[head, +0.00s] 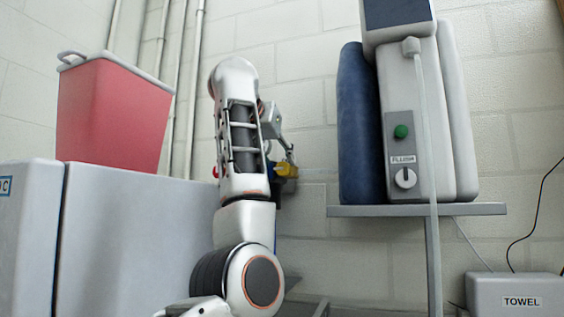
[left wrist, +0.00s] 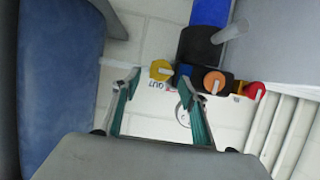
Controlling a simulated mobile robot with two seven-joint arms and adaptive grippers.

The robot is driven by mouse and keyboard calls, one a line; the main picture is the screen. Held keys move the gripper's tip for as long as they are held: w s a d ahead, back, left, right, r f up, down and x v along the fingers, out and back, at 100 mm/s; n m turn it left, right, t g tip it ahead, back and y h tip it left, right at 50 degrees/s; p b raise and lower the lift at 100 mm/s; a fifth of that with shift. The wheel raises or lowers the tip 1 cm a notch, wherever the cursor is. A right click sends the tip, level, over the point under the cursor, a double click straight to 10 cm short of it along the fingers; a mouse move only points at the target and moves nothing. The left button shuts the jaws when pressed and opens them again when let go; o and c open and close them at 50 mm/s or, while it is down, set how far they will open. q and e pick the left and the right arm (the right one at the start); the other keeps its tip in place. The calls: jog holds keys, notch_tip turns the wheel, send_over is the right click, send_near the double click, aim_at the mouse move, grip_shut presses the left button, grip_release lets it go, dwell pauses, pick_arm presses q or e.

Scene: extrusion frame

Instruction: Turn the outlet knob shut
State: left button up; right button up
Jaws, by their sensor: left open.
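The outlet knob (left wrist: 160,71) is yellow and shows in the left wrist view at one end of a dark valve body, near an upside-down "OUT" label (left wrist: 161,87). A yellow part (head: 287,170) also shows in the head view, just right of my left arm. My left gripper (left wrist: 160,80) is open. Its two green-padded fingers point at the yellow knob, one tip on each side of it in the picture. I cannot tell whether they touch it. In the head view the gripper (head: 288,152) is partly hidden by my arm. My right gripper is not in view.
An orange knob (left wrist: 214,82) and a red knob (left wrist: 254,90) sit right of the yellow one. A round dial (left wrist: 183,113) is partly behind a finger. A red bin (head: 112,115) is at left.

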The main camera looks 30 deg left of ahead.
aim_at(282, 166)
pick_arm(q)
jog(key=x, duration=0.2)
jog(key=shift+w+a+p, duration=0.15)
jog(key=shift+w+p, duration=0.1)
jog(key=shift+p, duration=0.1)
jog(key=shift+w+f, duration=0.15)
jog(key=shift+w, duration=0.1)
jog(key=shift+w+f, duration=0.1)
jog(key=shift+w, duration=0.1)
jog(key=c, duration=1.1)
jog(key=shift+o, duration=0.2)
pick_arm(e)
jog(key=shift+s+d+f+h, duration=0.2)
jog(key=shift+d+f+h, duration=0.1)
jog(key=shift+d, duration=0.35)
